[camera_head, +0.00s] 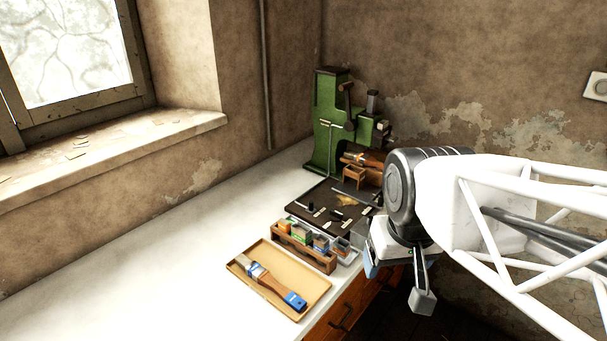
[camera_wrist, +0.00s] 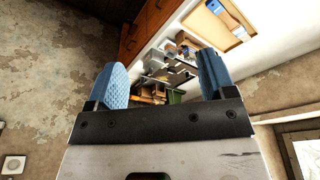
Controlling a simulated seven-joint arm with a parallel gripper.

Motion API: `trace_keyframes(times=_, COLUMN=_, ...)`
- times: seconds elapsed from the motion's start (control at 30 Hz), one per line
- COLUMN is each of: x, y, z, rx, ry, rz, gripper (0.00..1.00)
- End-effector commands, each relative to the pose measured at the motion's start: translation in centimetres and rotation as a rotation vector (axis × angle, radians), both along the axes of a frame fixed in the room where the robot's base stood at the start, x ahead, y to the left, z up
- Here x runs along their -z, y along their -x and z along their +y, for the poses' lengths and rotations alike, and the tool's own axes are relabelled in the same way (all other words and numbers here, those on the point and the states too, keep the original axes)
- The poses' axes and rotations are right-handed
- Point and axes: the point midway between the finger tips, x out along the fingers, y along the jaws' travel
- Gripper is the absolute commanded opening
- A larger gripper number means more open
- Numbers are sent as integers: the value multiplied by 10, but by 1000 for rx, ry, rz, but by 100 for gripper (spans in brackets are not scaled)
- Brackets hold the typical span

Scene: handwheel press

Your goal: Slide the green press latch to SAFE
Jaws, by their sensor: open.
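The green press (camera_head: 325,118) stands at the far end of the white worktop, near the room corner. It has a dark lever near its top and a pale T-shaped bar on its front. I cannot make out which part is the latch or how it is set. A small part of green (camera_wrist: 177,96) shows beyond my fingers in the wrist view. My gripper (camera_wrist: 164,78) is open, its two blue fingers wide apart with nothing between them. It is off the worktop's front edge, well apart from the press; my wrist mostly hides it in the head view.
A dark mat (camera_head: 318,222) with small tools lies before the press. Nearer are a wooden organiser (camera_head: 303,256) with small boxes and a tan tray (camera_head: 254,284) holding a brush (camera_head: 272,284). Wooden drawers (camera_head: 343,311) are below. The worktop's left side is clear.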

Motion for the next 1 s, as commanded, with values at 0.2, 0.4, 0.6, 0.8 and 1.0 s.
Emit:
trace_keyframes(times=0.2, x=-9, y=-44, z=2, rx=-58, ry=10, rz=22, gripper=77)
trace_keyframes(times=0.4, x=-14, y=-91, z=6, rx=-124, ry=21, rz=40, gripper=77)
trace_keyframes(times=0.6, x=-15, y=-140, z=10, rx=-189, ry=31, rz=60, gripper=77)
trace_keyframes(times=0.8, x=-10, y=-188, z=14, rx=-255, ry=40, rz=79, gripper=77)
trace_keyframes(times=1.0, x=-1, y=-238, z=19, rx=-321, ry=49, rz=97, gripper=77)
